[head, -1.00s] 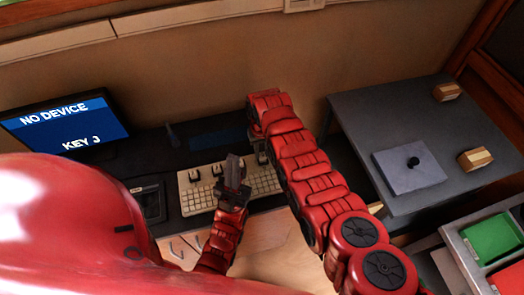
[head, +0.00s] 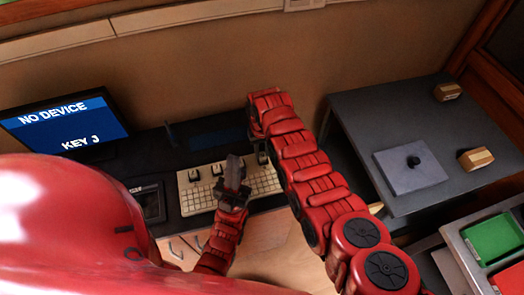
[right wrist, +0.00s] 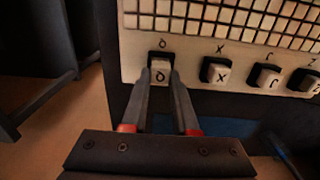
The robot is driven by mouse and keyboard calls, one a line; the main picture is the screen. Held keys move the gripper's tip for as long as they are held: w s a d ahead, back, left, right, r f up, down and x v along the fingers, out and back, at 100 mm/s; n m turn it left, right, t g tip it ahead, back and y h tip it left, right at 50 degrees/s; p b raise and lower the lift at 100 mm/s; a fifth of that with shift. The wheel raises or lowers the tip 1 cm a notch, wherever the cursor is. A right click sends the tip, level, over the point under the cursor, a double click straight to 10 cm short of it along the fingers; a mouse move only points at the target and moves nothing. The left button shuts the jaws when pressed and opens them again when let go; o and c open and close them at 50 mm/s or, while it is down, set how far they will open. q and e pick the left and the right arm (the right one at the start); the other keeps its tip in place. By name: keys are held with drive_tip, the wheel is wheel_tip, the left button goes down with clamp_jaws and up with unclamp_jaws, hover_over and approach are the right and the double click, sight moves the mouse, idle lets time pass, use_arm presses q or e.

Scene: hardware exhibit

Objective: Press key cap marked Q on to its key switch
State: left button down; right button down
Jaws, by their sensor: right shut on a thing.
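In the right wrist view the pale key cap marked Q (right wrist: 160,72) sits between the two fingers of my right gripper (right wrist: 161,82), which is shut on it. The cap is at the dark key switch (right wrist: 161,54) below the panel's Q label. I cannot tell whether it is fully seated. In the head view my right arm reaches the right end of the keyboard panel (head: 262,188), and its fingers are partly hidden. My left gripper (head: 234,174) is over the middle of the panel. Its jaw opening is unclear.
Key cap X (right wrist: 216,72) and other capped switches stand in the same row. A monitor (head: 65,122) reads "NO DEVICE" and "KEY J". A grey side table (head: 400,120) holds a plate with a black knob (head: 412,161). A green bin (head: 492,240) is at lower right.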

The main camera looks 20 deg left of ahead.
drive_tip(key=shift+f+b, duration=0.35)
drive_tip(key=shift+f, duration=0.05)
idle(0.4)
drive_tip(key=shift+c, duration=0.6)
unclamp_jaws()
drive_tip(key=shift+r, duration=0.15)
drive_tip(key=shift+r+p, duration=0.85)
drive_tip(key=shift+r, duration=0.25)
drive_tip(key=shift+r+p, duration=1.1)
drive_tip(key=shift+r, duration=1.2)
